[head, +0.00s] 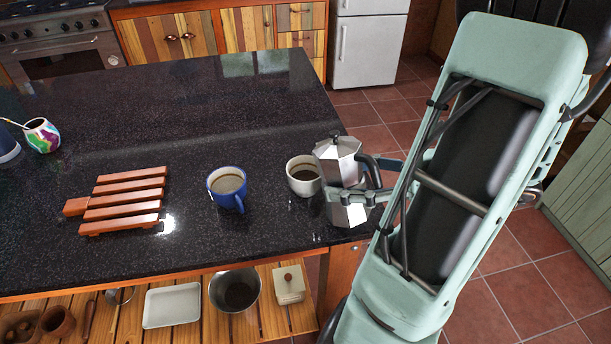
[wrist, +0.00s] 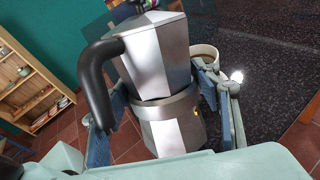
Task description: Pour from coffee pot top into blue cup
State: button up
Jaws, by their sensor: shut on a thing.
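The silver moka-style coffee pot (head: 339,160) is at the right edge of the dark counter. Its faceted top (wrist: 157,55) and base (wrist: 172,128) show in the wrist view, with the black handle (wrist: 97,85) at left. My gripper (head: 375,180) is shut on the pot around its middle. The pot looks nearly upright, slightly tilted in the wrist view; I cannot tell whether it touches the counter.
A red-brown slatted wooden trivet (head: 120,202) lies on the counter left of the blue cup. A colourful cup (head: 42,135) stands at the far left. The counter behind the cups is clear. A shelf below holds a metal pot (head: 235,290) and a white tray (head: 172,305).

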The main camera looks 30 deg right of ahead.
aim_at(227, 186)
jog(key=k, duration=1)
